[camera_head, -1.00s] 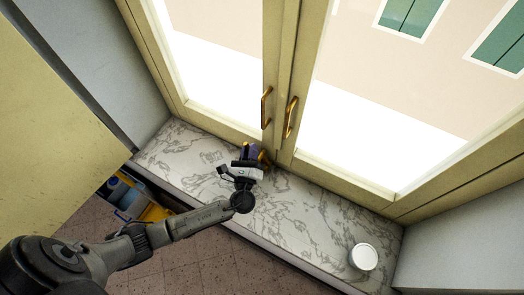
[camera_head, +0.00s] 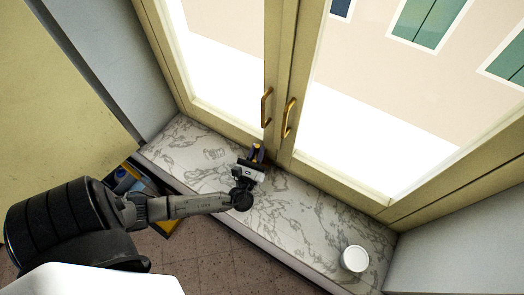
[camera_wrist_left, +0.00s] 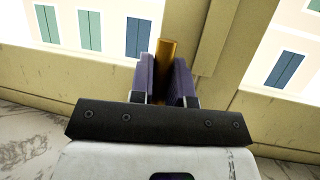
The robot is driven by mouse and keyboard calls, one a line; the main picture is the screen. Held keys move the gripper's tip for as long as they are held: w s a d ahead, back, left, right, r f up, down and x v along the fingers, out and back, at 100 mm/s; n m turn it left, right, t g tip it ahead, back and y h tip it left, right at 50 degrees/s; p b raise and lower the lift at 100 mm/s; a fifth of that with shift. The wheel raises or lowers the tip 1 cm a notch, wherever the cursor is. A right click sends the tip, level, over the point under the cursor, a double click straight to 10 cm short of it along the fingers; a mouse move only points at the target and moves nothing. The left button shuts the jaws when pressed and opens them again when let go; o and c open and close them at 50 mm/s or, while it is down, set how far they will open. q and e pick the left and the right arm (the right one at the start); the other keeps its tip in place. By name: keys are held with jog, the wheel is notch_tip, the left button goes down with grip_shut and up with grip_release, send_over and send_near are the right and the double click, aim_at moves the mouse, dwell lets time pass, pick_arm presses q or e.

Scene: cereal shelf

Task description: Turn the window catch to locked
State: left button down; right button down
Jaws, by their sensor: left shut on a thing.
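The window catch (camera_wrist_left: 167,68) is a brass-gold bar low on the frame where the two window sashes meet. In the left wrist view it stands roughly upright between the purple-grey finger pads. My left gripper (camera_head: 257,152) is shut on it, just above the marble sill; the gripper also shows in the left wrist view (camera_wrist_left: 168,82). In the head view the fingers cover most of the catch, so its exact turn is hard to tell. The window (camera_head: 278,80) has two yellowish sashes, standing closed. My right gripper is not in view.
Two brass pull handles (camera_head: 267,107) (camera_head: 289,117) are fixed on the sashes above the catch. A white round container (camera_head: 354,259) stands at the right end of the marble sill (camera_head: 300,215). An open compartment with blue and yellow items (camera_head: 125,180) lies below left.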

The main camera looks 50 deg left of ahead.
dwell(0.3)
pick_arm(q)
jog(key=c, duration=1.1)
grip_release()
jog(key=b+v, duration=0.4)
jog(key=v, duration=0.8)
jog(key=shift+s+d+f, duration=0.15)
jog(key=shift+s, duration=0.1)
jog(key=shift+s+d+f, duration=0.15)
jog(key=shift+s+d, duration=0.2)
jog(key=shift+s, duration=0.15)
